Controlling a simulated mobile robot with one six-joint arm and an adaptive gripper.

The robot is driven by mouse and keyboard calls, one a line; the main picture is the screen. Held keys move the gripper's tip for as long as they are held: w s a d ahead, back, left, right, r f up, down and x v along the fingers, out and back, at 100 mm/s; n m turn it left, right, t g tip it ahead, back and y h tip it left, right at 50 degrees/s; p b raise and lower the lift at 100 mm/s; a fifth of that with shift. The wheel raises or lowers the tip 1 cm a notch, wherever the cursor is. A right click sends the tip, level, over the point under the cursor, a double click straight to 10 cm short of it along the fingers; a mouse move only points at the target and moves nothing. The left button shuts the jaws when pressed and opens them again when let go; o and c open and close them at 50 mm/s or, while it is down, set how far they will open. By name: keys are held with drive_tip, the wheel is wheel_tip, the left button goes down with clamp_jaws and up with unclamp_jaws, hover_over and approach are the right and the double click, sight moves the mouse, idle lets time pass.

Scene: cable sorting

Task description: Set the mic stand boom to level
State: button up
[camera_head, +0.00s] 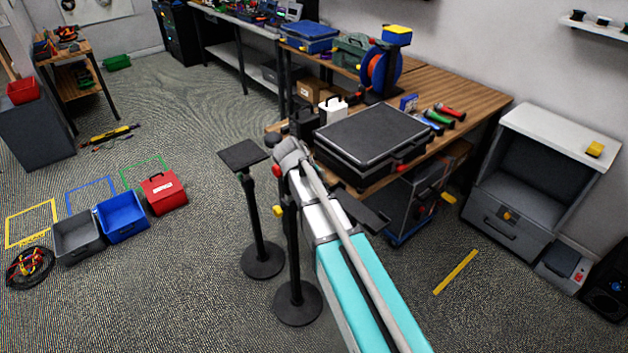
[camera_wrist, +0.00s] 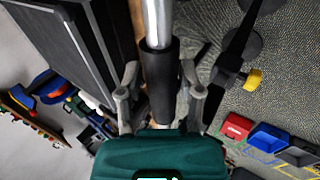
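The mic stand (camera_head: 292,245) is a black upright pole on a round black base, with a yellow knob partway up, in the head view. Its top is behind my gripper (camera_head: 290,154). In the wrist view a silver tube with a black sleeve (camera_wrist: 160,85), which looks like part of the boom, runs between the two fingers of my gripper (camera_wrist: 159,78). The fingers stand apart, one on each side, with narrow gaps to the sleeve. A yellow knob (camera_wrist: 253,78) shows to the right there. The boom's tilt cannot be told from these views.
A second black stand with a flat square top (camera_head: 243,155) is close on the left. A black case (camera_head: 373,133) lies on the wooden workbench (camera_head: 480,95) just right of my gripper.

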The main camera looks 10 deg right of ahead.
drive_tip(key=shift+o, duration=0.8)
drive_tip(key=shift+a, duration=0.1)
drive_tip(key=shift+r, duration=0.15)
drive_tip(key=shift+s+a+r+p, duration=0.1)
drive_tip(key=shift+a+r+p, duration=0.25)
drive_tip(key=shift+r+p, duration=0.3)
drive_tip(key=s+d+r+m+g+y+p, duration=0.1)
drive_tip(key=s+d+r+m+y+p, duration=0.1)
drive_tip(key=s, duration=0.5)
drive_tip(key=s+d+r+m+g+y+p, duration=0.1)
drive_tip(key=s+d+r+m+p, duration=0.1)
drive_tip(key=s+r+p, duration=0.3)
drive_tip(key=s+d+r+m+g+y+p, duration=0.1)
drive_tip(key=s+d+r+m+y+p, duration=0.1)
drive_tip(key=s+r+p, duration=0.2)
drive_tip(key=s+p, duration=0.3)
drive_tip(key=s, duration=0.2)
drive_tip(key=shift+d+g+y, duration=0.3)
drive_tip(key=shift+g, duration=0.1)
